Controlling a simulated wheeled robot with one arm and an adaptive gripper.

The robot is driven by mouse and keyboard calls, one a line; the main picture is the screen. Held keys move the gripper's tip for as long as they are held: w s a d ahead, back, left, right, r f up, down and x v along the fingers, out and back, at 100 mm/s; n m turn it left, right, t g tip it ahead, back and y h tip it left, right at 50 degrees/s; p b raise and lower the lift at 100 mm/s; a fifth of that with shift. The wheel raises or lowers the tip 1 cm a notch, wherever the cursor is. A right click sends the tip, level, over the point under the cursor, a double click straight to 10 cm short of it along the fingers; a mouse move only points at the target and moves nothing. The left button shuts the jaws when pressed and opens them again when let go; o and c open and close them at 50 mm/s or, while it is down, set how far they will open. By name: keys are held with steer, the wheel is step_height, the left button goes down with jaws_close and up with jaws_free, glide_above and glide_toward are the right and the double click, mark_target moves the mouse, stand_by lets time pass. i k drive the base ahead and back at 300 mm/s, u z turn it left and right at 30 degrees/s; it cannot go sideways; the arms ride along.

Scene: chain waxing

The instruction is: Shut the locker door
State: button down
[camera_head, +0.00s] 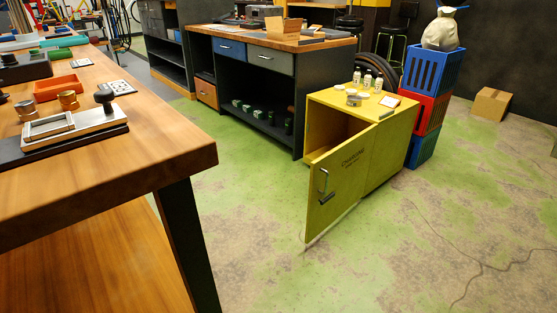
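The yellow locker (392,148) stands on the floor right of the picture's middle. Its door (338,182) is swung wide open toward me, and the dark inside shows on the left behind it. The door has dark lettering, a metal handle (323,181) near its free edge and a small dark fitting below the handle. My gripper is not in view, so its state does not show.
Bottles (367,79) and small items stand on the locker's top. Stacked blue and red crates (429,108) with a sack stand close behind it. A wooden workbench (150,150) fills the left foreground. Green, patchy floor (400,250) is clear before the door; a thin cable-like line crosses it at right.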

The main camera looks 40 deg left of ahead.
mark_target(343, 171)
steer(key=u, duration=0.9)
steer(key=i, duration=0.85)
steer(key=u, duration=1.15)
steer(key=i, duration=0.2)
steer(key=u, duration=0.2)
